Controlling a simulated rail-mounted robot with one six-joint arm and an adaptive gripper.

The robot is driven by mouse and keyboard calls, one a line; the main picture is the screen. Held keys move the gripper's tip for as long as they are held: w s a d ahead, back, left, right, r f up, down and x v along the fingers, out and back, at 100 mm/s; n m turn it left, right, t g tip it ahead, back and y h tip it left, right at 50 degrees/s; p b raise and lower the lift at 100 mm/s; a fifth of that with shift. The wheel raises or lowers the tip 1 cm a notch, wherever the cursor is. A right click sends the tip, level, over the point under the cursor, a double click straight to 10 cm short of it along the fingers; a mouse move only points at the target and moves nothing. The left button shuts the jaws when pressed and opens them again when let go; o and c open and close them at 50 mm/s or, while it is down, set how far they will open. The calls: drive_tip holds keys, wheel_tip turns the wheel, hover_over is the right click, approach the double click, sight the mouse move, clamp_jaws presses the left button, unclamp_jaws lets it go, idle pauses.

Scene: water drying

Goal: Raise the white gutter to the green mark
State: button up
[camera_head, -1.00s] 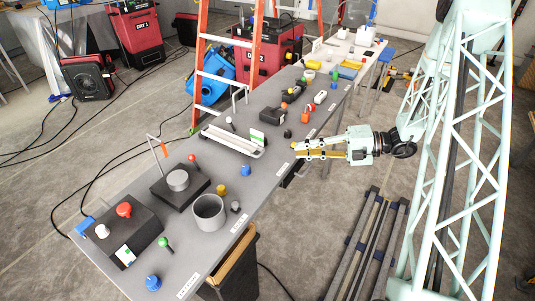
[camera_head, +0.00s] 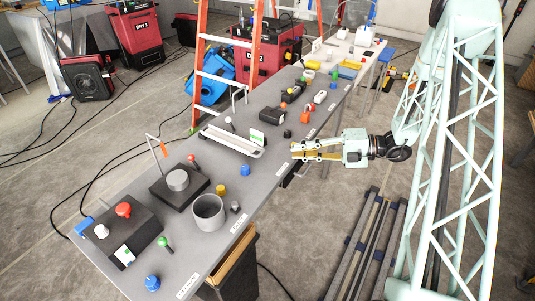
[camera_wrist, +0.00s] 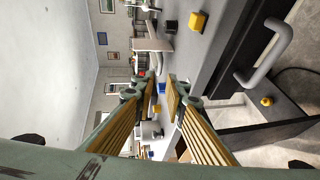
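The white gutter (camera_head: 228,143) is a long, narrow white trough lying along the grey bench, near its middle. A white card with a green patch (camera_head: 257,136) stands at its right end. A thin upright metal hook (camera_head: 240,97) rises behind it. My gripper (camera_head: 293,151) is to the right of the gutter, beside the bench's edge, and does not touch it. Its yellow-padded fingers point left in the head view. In the wrist view my gripper (camera_wrist: 164,82) shows a gap between the fingertips with nothing held.
A blue knob (camera_head: 245,170) sits in front of the gutter, and a grey cup (camera_head: 208,212) stands nearer. A grey handle (camera_wrist: 268,55) projects from the bench in the wrist view. An orange ladder (camera_head: 200,60) stands behind.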

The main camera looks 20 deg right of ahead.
sight(263, 152)
drive_tip(key=shift+b+x, duration=1)
drive_tip(key=shift+x, duration=5.05)
clamp_jaws()
drive_tip(key=shift+r, duration=0.1)
